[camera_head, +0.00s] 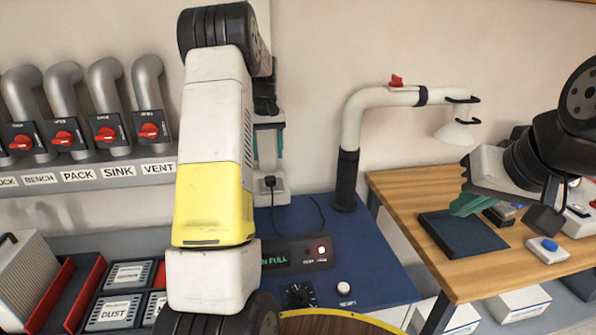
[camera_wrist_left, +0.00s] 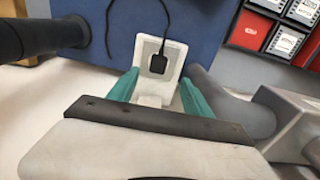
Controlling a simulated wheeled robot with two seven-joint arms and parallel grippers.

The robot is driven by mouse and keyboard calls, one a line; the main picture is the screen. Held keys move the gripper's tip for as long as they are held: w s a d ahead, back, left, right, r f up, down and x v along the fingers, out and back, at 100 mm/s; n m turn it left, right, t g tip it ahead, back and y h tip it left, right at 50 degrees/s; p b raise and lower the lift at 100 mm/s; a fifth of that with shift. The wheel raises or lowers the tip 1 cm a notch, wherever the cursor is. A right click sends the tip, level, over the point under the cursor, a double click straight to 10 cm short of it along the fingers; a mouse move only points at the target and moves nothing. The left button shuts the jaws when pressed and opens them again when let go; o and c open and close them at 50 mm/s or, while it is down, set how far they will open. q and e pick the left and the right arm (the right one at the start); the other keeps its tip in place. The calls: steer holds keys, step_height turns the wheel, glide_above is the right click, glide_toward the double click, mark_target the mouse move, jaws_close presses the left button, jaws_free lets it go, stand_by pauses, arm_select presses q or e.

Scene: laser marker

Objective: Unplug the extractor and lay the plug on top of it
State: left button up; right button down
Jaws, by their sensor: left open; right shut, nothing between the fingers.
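In the left wrist view the plug (camera_wrist_left: 158,63) is upright on the socket plate. My left gripper (camera_wrist_left: 158,78) is open, its teal fingers on either side of the plate, with the plug between and apart from them. My right gripper (camera_head: 466,204) is shut and empty at the right.
A white extraction arm (camera_head: 376,98) with a black base rises from the extractor's right rear. A wooden table (camera_head: 420,195) at the right holds a dark tray (camera_head: 462,235) and a blue-buttoned device (camera_head: 548,247). Pipes with red valves (camera_head: 67,138) line the left wall.

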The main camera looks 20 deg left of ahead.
mark_target(270, 178)
arm_select(q)
steer(key=shift+w+f, duration=0.25)
steer(key=shift+w, duration=0.15)
steer(key=shift+f, duration=0.1)
steer(key=shift+f, duration=4.4)
steer(key=shift+c, duration=0.2)
jaws_close()
steer(key=shift+r, duration=3)
